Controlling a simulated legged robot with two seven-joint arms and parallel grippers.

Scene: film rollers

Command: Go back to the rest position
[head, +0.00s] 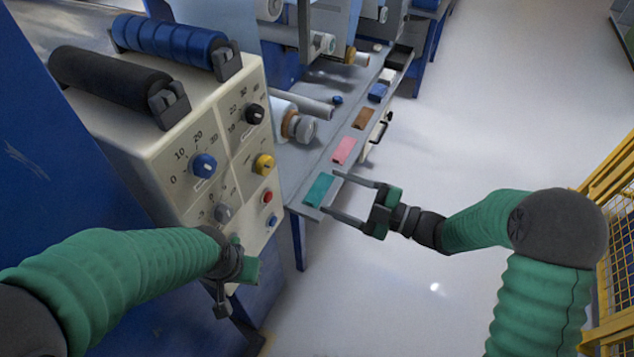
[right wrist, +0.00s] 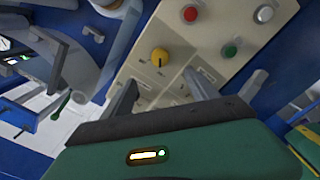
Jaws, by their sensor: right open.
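My right gripper (head: 338,192) is open and empty, with its two fingers apart. In the head view its fingertips are at the near end of the grey shelf, beside the teal block. I cannot tell whether they touch it. In the right wrist view the two fingers of this gripper (right wrist: 160,90) are spread, with nothing between them and the control panel behind. My left gripper (head: 235,285) is low in front of the panel's lower edge. It is seen partly from behind, and its fingers are too hidden to tell their state.
The cream control panel (head: 188,168) carries a blue knob (head: 204,165), a yellow knob (head: 263,163) and a red button (head: 267,196). Black (head: 108,77) and blue (head: 170,42) rollers lie on top. The grey shelf (head: 318,160) holds coloured blocks. A yellow fence (head: 615,230) stands right; floor between is clear.

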